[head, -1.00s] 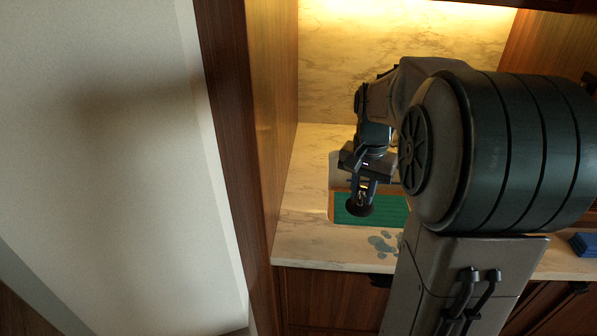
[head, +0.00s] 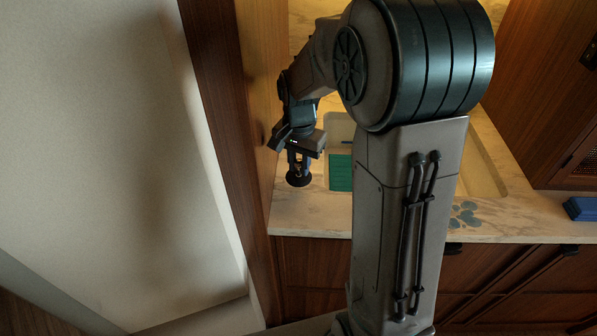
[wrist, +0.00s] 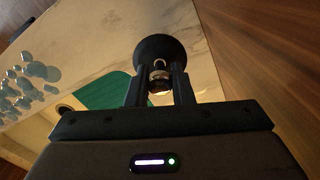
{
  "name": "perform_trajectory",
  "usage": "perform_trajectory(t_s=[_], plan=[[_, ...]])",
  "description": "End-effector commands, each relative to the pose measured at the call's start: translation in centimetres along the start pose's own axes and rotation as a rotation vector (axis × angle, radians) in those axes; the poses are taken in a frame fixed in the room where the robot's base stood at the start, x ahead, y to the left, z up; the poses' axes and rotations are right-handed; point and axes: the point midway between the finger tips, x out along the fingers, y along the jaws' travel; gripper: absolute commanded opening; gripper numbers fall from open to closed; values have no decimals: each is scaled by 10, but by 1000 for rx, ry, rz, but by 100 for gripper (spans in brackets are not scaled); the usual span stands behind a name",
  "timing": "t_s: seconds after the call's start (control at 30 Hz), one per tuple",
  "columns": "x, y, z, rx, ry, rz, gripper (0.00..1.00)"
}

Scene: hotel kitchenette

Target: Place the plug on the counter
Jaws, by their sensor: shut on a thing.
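The plug (head: 298,180) is a dark round disc with a small metal ring on top. In the wrist view the plug (wrist: 160,52) sits between the fingertips of my gripper (wrist: 159,82), which is shut on its ring. In the head view my gripper (head: 298,163) points down over the pale marble counter (head: 310,216), left of the sink. The counter also shows in the wrist view (wrist: 110,40). I cannot tell whether the plug touches the counter or hangs just above it.
The sink with a green board (head: 341,172) is right of the plug. Water puddles (head: 464,214) lie on the counter's front right, and a blue sponge-like block (head: 580,208) is at far right. A wooden side panel (head: 258,110) stands close on the left.

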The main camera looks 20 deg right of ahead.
Motion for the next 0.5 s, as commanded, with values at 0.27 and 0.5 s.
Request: perform_trajectory(t_s=[0.27, 0.5], plan=[[34, -1, 1, -1, -2, 2, 0], [41, -1, 0, -1, 2, -1, 0]])
